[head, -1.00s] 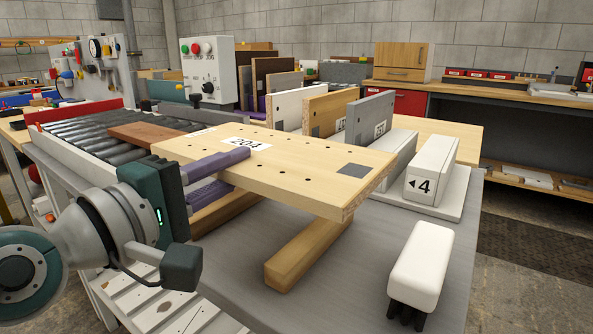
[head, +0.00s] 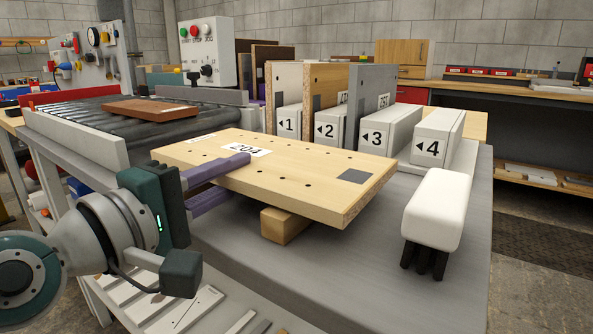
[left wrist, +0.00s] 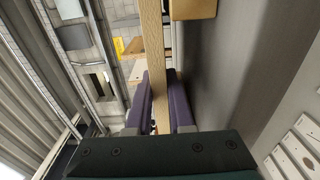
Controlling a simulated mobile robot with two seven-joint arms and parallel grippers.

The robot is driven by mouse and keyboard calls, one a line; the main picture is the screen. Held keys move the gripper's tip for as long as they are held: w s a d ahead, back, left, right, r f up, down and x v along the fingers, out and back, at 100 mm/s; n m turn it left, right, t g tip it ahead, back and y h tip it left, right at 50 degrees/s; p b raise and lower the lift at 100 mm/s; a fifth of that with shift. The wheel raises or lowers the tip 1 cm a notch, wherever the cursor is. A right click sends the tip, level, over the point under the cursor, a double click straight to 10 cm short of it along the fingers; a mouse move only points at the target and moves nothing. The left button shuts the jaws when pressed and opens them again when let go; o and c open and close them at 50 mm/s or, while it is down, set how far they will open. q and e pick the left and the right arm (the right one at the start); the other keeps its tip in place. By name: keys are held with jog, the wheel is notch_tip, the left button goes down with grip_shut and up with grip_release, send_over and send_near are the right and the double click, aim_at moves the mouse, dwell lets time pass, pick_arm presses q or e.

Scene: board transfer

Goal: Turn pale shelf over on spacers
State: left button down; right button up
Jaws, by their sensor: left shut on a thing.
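The pale shelf (head: 300,172), labelled 204, lies flat with its drilled face and a grey square patch up. My left gripper (head: 215,182) is shut on its left edge, one purple finger above and one below. In the left wrist view the shelf (left wrist: 153,60) shows edge-on between the fingers (left wrist: 160,105). A wooden spacer (head: 284,226) lies on the grey table under the shelf, its near end showing; it also shows in the left wrist view (left wrist: 193,9). I cannot tell whether shelf and spacer touch. Any other spacer is hidden. My right gripper is not in view.
A rack with numbered blocks (head: 432,150) stands behind, with upright panels (head: 372,95) in it. A white block on black prongs (head: 436,210) stands right of the shelf. A roller conveyor (head: 85,125) with a brown board (head: 150,109) is at left. The table front is clear.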

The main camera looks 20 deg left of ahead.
aim_at(221, 184)
pick_arm(q)
jog(key=shift+f, duration=0.15)
dwell(0.6)
jog(key=c, duration=0.9)
grip_release()
jog(key=shift+o, duration=1.1)
jog(key=shift+f, duration=0.2)
jog(key=shift+s+r, duration=0.1)
jog(key=v, duration=0.2)
jog(key=shift+s+a, duration=0.1)
jog(key=shift+s, duration=0.2)
jog(key=shift+s, duration=0.2)
